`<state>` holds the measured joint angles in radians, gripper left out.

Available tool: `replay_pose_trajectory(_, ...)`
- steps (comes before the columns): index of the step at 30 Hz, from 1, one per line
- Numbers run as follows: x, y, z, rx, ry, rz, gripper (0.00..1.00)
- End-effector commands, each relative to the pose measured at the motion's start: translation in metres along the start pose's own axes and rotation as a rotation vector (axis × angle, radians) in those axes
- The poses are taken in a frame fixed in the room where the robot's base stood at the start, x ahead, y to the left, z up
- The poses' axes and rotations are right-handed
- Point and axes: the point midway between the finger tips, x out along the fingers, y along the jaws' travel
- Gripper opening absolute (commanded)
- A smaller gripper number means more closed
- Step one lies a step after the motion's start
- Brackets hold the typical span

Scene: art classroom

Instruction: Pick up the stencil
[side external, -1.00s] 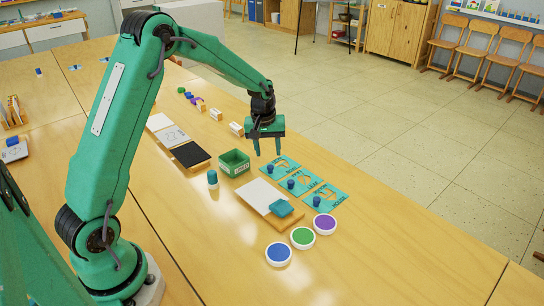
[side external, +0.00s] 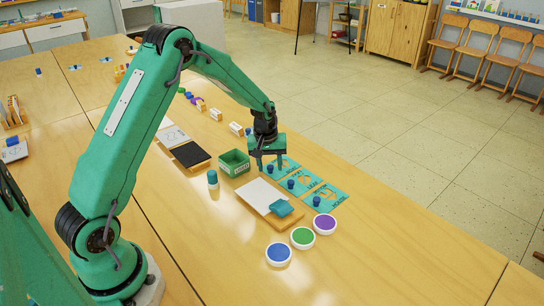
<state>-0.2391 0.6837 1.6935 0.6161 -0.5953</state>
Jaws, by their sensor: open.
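Several flat teal stencils with cut-out shapes and blue knobs lie in a row on the table. The far stencil (side external: 287,166) is partly behind my gripper, the middle stencil (side external: 303,182) is beside it, and the near stencil (side external: 329,197) is closest to the camera. My gripper (side external: 269,169) is open and points down at the far stencil, with its fingertips close around that stencil's blue knob (side external: 270,169). I cannot tell whether the fingers touch the knob.
A green box (side external: 235,162) stands left of the stencils. A board with white paper (side external: 260,195) and a teal block (side external: 281,208) lies in front. Blue (side external: 279,253), green (side external: 303,237) and purple (side external: 324,223) round pads sit nearer. The table's right side is clear.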

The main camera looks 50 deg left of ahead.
Motion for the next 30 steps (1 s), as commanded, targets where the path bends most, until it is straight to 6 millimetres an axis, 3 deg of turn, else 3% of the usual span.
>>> replay_pose_trajectory(13, -0.0003, 0.0001, -0.0003, 0.0, 0.001, 0.0, 0.45)
replay_pose_trajectory(20, -0.0004, 0.0001, -0.0003, 0.0, 0.001, 0.0, 0.01)
replay_pose_trajectory(30, -0.0014, 0.0003, -0.0005, 0.0, 0.001, 0.001, 0.0)
